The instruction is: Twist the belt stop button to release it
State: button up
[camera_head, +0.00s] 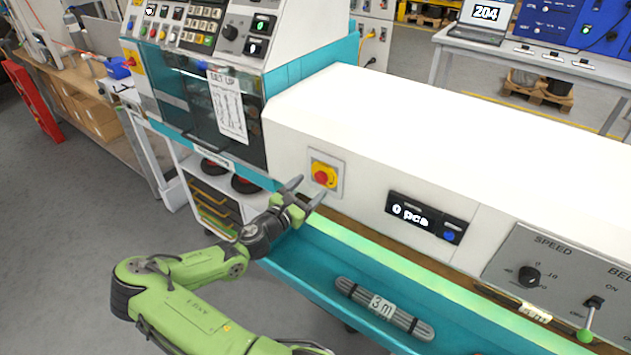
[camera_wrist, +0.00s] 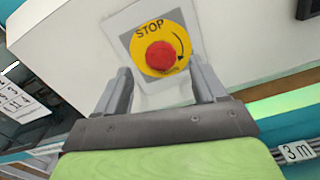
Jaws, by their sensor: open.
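The belt stop button (camera_head: 321,176) is a red knob on a yellow disc, set in a grey plate on the white machine front. In the wrist view the red knob (camera_wrist: 160,56) sits on the yellow disc marked STOP with a curved arrow. My gripper (camera_head: 305,193) is open just in front of and slightly below the button in the head view. In the wrist view my gripper's fingers (camera_wrist: 160,85) stand apart, one on each side below the knob. The knob shows clear between them, and I see no contact.
A display reading 0 pcs (camera_head: 424,219) and a speed knob (camera_head: 529,276) lie to the right. A teal tray (camera_head: 330,262) below holds a grey cable bundle marked 3 m (camera_head: 384,308). A control cabinet with a hanging paper sheet (camera_head: 228,107) stands at the left.

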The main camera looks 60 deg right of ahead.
aim_at(319, 179)
jog(key=d, duration=0.4)
jog(key=shift+s+d, duration=0.1)
jog(key=shift+s, duration=0.25)
